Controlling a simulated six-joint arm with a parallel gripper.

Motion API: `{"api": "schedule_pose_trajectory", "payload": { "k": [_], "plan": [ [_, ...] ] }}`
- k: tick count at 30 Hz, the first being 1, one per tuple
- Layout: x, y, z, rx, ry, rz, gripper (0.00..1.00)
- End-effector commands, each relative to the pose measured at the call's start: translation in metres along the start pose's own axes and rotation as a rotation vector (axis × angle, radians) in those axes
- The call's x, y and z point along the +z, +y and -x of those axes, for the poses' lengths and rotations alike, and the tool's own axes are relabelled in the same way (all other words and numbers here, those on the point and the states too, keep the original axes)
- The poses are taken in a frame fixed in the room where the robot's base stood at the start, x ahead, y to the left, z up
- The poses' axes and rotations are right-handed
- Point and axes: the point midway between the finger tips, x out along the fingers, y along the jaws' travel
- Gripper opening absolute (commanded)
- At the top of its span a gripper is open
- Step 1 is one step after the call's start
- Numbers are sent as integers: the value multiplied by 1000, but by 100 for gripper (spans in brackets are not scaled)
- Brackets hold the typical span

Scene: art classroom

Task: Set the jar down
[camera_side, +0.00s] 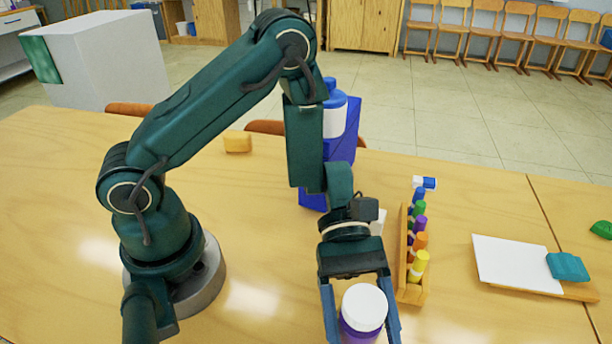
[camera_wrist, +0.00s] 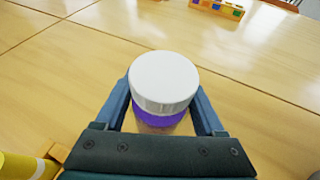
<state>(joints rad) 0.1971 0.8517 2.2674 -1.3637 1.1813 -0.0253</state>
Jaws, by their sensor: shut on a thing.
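The jar (camera_side: 362,313) has a white lid and a purple body, and it is at the bottom of the side view. My gripper (camera_side: 364,322) is shut on it, with one blue finger on each side. In the wrist view the jar (camera_wrist: 163,87) stands between the fingers of my gripper (camera_wrist: 163,105), lid facing the camera. It looks upright. Its base is cut off in the side view and hidden in the wrist view, so I cannot tell whether it touches the table.
A wooden rack (camera_side: 412,287) of colored bottles stands just right of my gripper. Farther right lie a white pad (camera_side: 510,262) and a teal block (camera_side: 567,267). A blue-capped bottle (camera_side: 336,115) and a yellow block (camera_side: 238,142) are behind.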

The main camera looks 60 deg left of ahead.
Motion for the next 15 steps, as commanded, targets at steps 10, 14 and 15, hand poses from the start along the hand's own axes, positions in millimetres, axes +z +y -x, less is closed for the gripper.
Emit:
{"api": "schedule_pose_trajectory", "payload": {
  "k": [10,14,15],
  "plan": [
    [-14,0,-6,0,-1,-1,0],
    [-14,0,-6,0,-1,-1,0],
    [-15,0,-6,0,-1,-1,0]
  ]
}}
